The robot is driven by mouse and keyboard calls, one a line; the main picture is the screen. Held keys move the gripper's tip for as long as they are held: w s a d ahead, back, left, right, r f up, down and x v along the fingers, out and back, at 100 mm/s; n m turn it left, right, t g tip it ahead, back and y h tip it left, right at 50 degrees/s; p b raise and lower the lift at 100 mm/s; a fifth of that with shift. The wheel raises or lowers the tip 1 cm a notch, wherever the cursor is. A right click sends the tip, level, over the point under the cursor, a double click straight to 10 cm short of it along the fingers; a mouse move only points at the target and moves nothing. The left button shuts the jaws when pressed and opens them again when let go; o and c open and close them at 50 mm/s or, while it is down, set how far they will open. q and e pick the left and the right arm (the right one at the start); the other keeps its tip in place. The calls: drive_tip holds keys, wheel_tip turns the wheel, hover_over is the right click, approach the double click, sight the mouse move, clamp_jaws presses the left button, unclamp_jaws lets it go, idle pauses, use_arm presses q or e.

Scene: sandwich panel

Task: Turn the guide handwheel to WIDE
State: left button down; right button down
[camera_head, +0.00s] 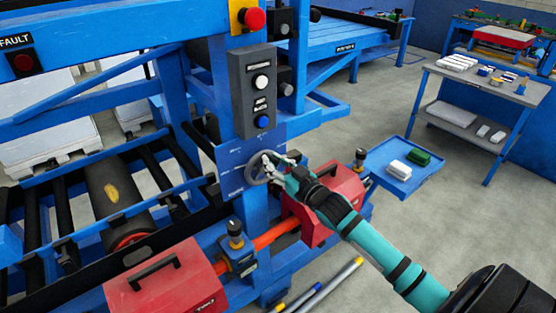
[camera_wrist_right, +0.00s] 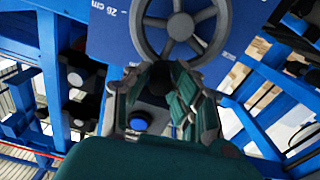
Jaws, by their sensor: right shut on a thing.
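The guide handwheel (camera_head: 248,173) is a small grey spoked wheel on a blue plate (camera_head: 229,158) with white markings, low on the blue machine column. My right gripper (camera_head: 272,162) reaches it from the right and is shut on its rim. In the right wrist view the handwheel (camera_wrist_right: 181,26) shows at the top, with the gripper's fingers (camera_wrist_right: 160,72) at its near rim. The plate there carries a "26 cm" mark, seen upside down. The other marks are too small to read, so I cannot tell the wheel's setting. My left gripper is not in view.
Above the wheel hangs a dark control box (camera_head: 255,95) with a white and a blue button. A red emergency button (camera_head: 252,19) sits higher. Red toolboxes (camera_head: 165,290) stand below. A blue tray (camera_head: 410,180) and a grey bench (camera_head: 480,85) are at right, with clear floor between.

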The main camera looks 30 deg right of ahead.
drive_tip(key=shift+a+f+n, duration=0.1)
drive_tip(key=shift+a+n, duration=0.25)
drive_tip(key=shift+n, duration=0.05)
drive_tip(key=c, duration=1.1)
unclamp_jaws()
drive_tip(key=shift+c, duration=0.2)
drive_tip(key=s, duration=1.2)
drive_tip(key=shift+d, duration=0.4)
